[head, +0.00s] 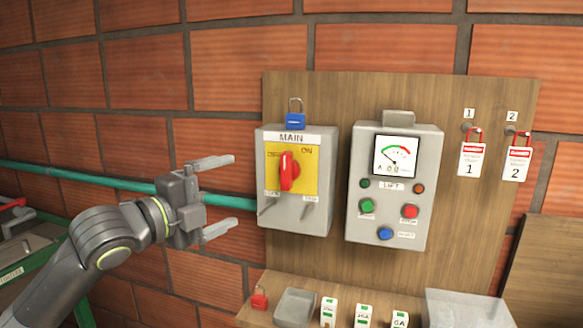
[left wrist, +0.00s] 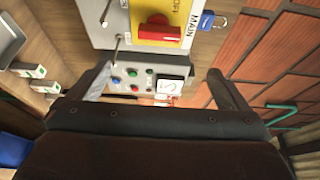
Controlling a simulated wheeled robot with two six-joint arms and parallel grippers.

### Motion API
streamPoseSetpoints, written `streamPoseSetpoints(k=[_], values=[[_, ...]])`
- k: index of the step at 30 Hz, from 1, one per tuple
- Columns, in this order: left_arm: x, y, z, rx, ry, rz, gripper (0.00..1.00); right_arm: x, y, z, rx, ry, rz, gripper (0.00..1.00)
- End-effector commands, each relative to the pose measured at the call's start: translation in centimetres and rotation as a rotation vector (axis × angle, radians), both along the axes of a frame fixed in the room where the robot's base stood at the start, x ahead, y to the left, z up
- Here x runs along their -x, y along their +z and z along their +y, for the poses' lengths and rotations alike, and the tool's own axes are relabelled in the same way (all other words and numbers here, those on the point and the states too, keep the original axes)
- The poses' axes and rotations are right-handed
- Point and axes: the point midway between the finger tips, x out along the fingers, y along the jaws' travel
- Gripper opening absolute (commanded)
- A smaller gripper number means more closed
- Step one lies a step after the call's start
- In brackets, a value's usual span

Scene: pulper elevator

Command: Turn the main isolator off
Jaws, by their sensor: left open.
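The main isolator (head: 296,180) is a grey box labelled MAIN on a wooden board, with a red rotary handle (head: 289,172) on a yellow plate marked OFF and ON. The handle stands about upright in the head view. It also shows in the left wrist view as a red handle (left wrist: 158,32) at the top. A blue padlock (head: 295,119) sits on top of the box. My left gripper (head: 220,197) is open and empty, left of the isolator and apart from it. My right gripper is in neither view.
A grey lift panel (head: 394,188) with a meter and buttons is right of the isolator. Numbered danger tags (head: 472,163) hang further right. A green pipe (head: 130,182) runs along the brick wall.

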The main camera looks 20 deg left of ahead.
Motion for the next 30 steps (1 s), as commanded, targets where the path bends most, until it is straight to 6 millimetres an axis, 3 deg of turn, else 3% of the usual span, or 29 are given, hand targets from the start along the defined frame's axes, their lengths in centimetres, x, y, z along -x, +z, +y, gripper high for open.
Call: streamPoseSetpoints(k=[13,30], values=[[-2.9,0.2,-1.5,0.005,-0.003,0.000,0.98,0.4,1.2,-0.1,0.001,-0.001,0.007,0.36],[-9.9,0.3,-4.6,0.007,0.000,0.002,0.98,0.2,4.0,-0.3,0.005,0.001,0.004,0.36]])
